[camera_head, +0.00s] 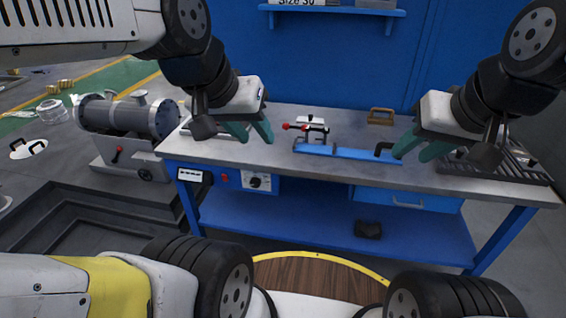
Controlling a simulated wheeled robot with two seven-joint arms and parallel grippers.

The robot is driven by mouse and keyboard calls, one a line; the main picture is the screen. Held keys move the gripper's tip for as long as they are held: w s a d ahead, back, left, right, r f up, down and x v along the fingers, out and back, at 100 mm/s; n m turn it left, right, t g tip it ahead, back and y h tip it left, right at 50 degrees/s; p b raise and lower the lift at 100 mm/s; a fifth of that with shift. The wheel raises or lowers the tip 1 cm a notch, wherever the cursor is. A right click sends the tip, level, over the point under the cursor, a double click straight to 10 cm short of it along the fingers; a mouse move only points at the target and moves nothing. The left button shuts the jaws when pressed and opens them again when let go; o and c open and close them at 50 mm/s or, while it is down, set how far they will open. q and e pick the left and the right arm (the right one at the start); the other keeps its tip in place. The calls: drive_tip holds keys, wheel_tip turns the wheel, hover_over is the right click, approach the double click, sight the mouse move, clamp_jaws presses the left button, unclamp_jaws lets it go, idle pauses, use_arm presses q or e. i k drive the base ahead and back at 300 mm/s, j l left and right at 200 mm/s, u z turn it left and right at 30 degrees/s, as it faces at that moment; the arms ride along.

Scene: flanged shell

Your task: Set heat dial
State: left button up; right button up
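The heat dial (257,182) appears to be the black round knob on a pale plate at the front of the workbench, left of centre. Its setting is too small to read. A red button (224,177) and a small white panel (194,176) sit to its left. My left gripper (253,134) is open and empty, teal fingers pointing down, above the bench top and higher in the picture than the dial. My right gripper (418,151) is open, its fingers apart, over the right part of the bench. Neither gripper touches the dial.
On the grey bench top (240,152) lie a blue fixture (345,154), a red-handled clamp (308,127) and a brown handle-like item (381,116). A dark rack (500,170) is at the right. A flanged metal shell (130,114) stands left of the bench.

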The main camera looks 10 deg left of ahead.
sight(255, 183)
drive_tip(key=z, duration=5.55)
drive_tip(key=i+l, duration=0.3)
drive_tip(key=z, duration=5.35)
drive_tip(key=k+j, duration=0.05)
